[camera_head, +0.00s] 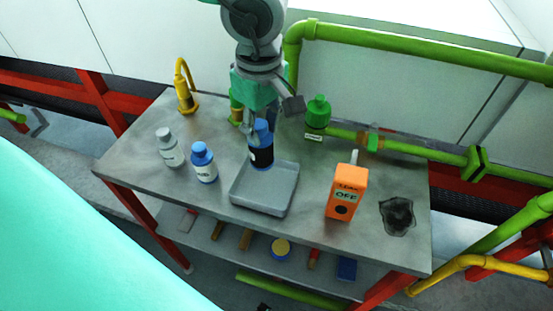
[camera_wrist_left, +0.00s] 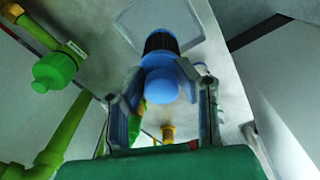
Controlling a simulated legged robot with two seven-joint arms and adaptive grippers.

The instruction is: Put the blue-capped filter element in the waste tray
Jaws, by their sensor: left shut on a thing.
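The filter element (camera_head: 262,153) has a dark ribbed body and a blue cap. My left gripper (camera_head: 262,124) is shut on it by the cap end and holds it upright, cap up. In the left wrist view the filter element (camera_wrist_left: 160,45) sits between the two fingers of the gripper (camera_wrist_left: 160,86). The grey waste tray (camera_head: 263,208) is on the bench. The element's lower end shows over the tray's back part; I cannot tell whether it touches the tray. The tray (camera_wrist_left: 132,22) also shows behind the element in the left wrist view. My right gripper is not in view.
A blue-capped bottle (camera_head: 204,165) and a grey-capped bottle (camera_head: 169,149) stand left of the tray. An orange box (camera_head: 347,195) marked OFF and a dark stain (camera_head: 397,215) are to the right. A green valve (camera_head: 318,115) and pipes run behind; a yellow tap (camera_head: 185,95) stands back left.

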